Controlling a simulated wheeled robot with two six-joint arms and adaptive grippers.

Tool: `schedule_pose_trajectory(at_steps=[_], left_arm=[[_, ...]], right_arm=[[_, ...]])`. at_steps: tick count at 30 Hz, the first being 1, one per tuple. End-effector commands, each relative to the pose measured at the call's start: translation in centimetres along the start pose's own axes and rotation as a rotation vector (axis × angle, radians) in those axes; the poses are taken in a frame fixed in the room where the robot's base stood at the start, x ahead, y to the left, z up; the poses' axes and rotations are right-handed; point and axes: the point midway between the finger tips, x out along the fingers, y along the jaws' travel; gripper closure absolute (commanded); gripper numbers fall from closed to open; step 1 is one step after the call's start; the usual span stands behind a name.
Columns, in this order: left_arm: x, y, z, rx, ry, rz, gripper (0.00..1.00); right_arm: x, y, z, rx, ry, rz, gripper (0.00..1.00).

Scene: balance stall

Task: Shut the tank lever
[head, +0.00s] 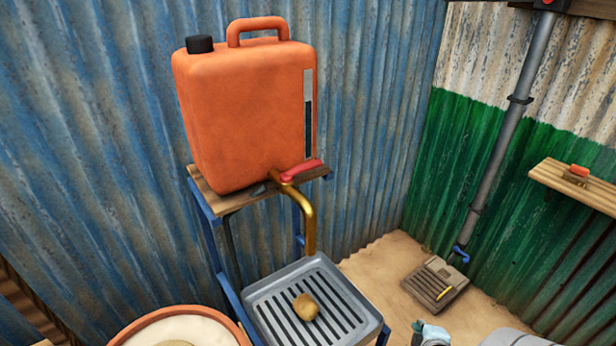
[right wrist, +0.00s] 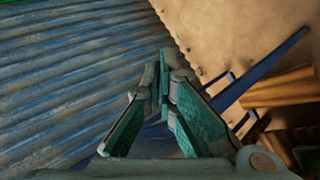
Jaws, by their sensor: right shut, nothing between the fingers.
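The orange tank (head: 245,120) stands on a wooden shelf of a blue metal stand. A brass tap (head: 307,215) comes out low on its front and bends down over a grey slatted tray. The red tank lever (head: 301,171) sits on top of the tap and points to the right, slightly upward. My right gripper (head: 430,332) is at the bottom edge of the head view, low and to the right of the tray, well apart from the lever. In the right wrist view its fingers (right wrist: 164,80) are together and empty. The lever is not visible there. My left gripper is not in view.
A tan lump (head: 306,307) lies on the slatted tray (head: 357,312). A round tub (head: 135,329) stands at the bottom left. A grey pipe (head: 507,130) with a blue tap (head: 460,254) runs down the green wall. A wooden wall shelf (head: 592,193) is at the right.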

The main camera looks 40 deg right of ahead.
Motion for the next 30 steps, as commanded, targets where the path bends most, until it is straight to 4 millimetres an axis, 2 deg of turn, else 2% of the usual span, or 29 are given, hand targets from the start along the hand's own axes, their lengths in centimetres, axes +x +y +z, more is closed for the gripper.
schedule_pose_trajectory(at_steps=[1, 2, 3, 4, 5, 6, 9, 12, 17, 25, 30], left_arm=[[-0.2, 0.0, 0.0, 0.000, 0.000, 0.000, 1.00], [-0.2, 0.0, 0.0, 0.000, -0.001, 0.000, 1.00], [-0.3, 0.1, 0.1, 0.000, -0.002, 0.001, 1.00], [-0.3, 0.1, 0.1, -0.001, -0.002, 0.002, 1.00], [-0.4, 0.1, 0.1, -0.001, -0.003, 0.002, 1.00], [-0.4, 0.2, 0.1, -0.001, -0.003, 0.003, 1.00], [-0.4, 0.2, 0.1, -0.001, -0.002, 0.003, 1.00], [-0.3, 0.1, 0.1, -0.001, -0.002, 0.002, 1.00], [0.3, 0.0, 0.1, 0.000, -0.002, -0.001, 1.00], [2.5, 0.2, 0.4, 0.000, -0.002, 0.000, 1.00], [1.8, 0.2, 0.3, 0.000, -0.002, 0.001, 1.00]], right_arm=[[-2.0, 7.3, -3.7, -0.109, 0.107, 0.164, 1.00], [-3.8, 11.1, -6.4, -0.163, 0.176, 0.265, 1.00], [-6.9, 15.3, -10.1, -0.218, 0.274, 0.389, 1.00], [-9.5, 17.6, -12.7, -0.247, 0.348, 0.470, 1.00], [-12.1, 19.5, -15.0, -0.267, 0.419, 0.541, 1.00], [-15.5, 21.4, -17.6, -0.280, 0.509, 0.622, 1.00], [-22.2, 23.8, -21.6, -0.277, 0.678, 0.748, 1.00], [-25.3, 24.7, -23.2, -0.265, 0.754, 0.799, 1.00], [-24.9, 25.6, -24.4, -0.262, 0.764, 0.811, 1.00], [-22.2, 28.6, -28.3, -0.256, 0.760, 0.811, 1.00], [-20.9, 31.0, -30.8, -0.254, 0.759, 0.807, 1.00]])
